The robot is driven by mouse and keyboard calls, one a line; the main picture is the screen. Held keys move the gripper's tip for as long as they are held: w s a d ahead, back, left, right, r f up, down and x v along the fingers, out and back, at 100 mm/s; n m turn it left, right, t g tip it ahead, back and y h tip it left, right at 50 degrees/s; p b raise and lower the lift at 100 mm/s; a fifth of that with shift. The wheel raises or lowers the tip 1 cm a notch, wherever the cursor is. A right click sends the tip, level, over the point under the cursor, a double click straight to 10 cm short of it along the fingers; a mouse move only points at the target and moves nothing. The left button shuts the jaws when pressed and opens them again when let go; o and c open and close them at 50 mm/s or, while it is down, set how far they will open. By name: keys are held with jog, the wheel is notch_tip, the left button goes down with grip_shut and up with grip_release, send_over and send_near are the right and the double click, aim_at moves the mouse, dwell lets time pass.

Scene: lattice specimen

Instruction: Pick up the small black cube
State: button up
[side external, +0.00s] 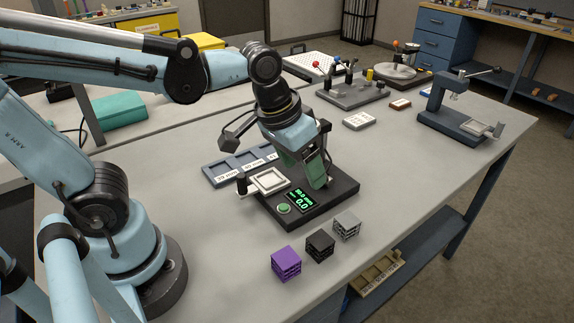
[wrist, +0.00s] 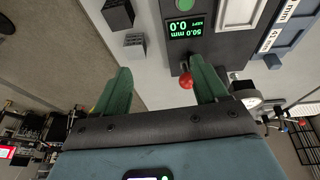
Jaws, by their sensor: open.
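The small black cube (side external: 320,245) is a lattice block on the grey table near its front edge. It sits between a purple lattice cube (side external: 286,263) and a grey lattice cube (side external: 346,226). My gripper (side external: 318,172) has green fingers and is over the dark test device, behind and above the row of cubes. There the black cube (wrist: 118,14) lies at the top, left of and beyond the fingertips, with the grey cube (wrist: 135,46) nearer. The purple cube is not seen there.
The dark device (side external: 335,197) carries a green display, a green button and a white square plate. A red ball knob (wrist: 186,81) shows between my fingers in the wrist view. A labelled blue-grey tray (side external: 220,170) lies behind the device. The table right of the cubes is clear.

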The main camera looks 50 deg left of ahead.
jog(key=d+f+g, duration=0.1)
jog(key=d+g, duration=0.2)
jog(key=d, duration=0.4)
send_over(323, 238)
jog(key=shift+g+y, duration=0.4)
jog(key=f, duration=0.6)
jog(key=shift+d+f, duration=0.2)
jog(key=shift+f, duration=0.1)
jog(key=shift+a+f, duration=0.2)
jog(key=shift+f, duration=2.8)
jog(key=c, duration=1)
jog(key=shift+r, duration=0.15)
